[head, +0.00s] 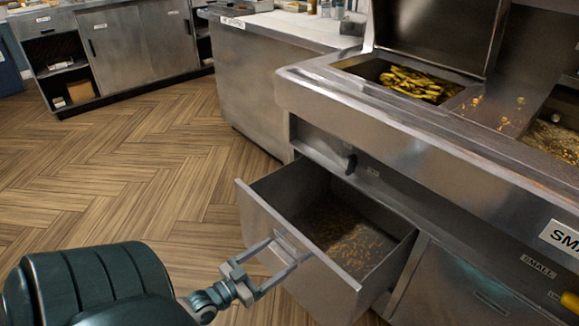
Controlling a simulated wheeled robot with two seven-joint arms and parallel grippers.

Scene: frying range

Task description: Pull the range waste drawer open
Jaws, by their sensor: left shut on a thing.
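The range waste drawer (252,207) is a grey metal drawer low in the front of the frying range. It stands pulled well out, with brown crumbs on its floor. My left gripper (285,257) is at the drawer's front panel, shut on the handle (285,243) there. Its fingers hide part of the handle. My right gripper is not in the view.
The frying range (400,128) rises above the drawer, with fries (415,84) in its basin. A dark knob (351,163) sits above the drawer. A steel counter (250,80) stands behind. The wooden floor (130,190) to the left is clear.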

